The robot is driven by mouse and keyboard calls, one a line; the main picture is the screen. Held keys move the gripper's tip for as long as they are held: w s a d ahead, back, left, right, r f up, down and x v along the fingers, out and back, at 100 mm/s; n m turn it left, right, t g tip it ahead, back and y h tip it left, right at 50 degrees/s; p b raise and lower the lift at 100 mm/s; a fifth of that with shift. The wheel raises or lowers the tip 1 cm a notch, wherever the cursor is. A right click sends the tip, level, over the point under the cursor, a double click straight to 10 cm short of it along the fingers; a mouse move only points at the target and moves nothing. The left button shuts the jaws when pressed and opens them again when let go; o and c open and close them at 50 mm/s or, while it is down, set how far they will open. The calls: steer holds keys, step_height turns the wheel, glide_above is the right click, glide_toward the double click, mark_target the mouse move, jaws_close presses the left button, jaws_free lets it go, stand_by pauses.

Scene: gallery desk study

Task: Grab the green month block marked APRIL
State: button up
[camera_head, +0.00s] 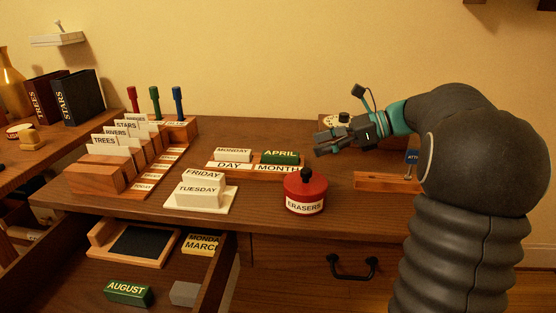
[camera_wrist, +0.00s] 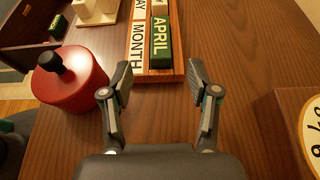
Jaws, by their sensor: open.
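The green APRIL block (camera_head: 281,157) rests in the MONTH part of the wooden holder (camera_head: 250,172) on the desk. It also shows in the wrist view (camera_wrist: 161,42), beside the white MONTH label, just beyond my fingertips. My gripper (camera_head: 325,143) is in the air to the right of the block in the head view. In the wrist view my gripper (camera_wrist: 159,85) is open and empty, its two fingers spread apart, with the near end of the holder between and beyond the tips.
A red ERASERS pot (camera_head: 306,192) with a black knob stands in front of the holder, close to a finger in the wrist view. White FRIDAY and TUESDAY blocks (camera_head: 203,175) are at left. A green AUGUST block (camera_head: 129,292) lies in the open drawer below.

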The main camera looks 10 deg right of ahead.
mark_target(282, 153)
steer(key=x, duration=0.9)
steer(key=shift+w+a, duration=0.15)
steer(key=shift+a, duration=0.15)
jaws_close()
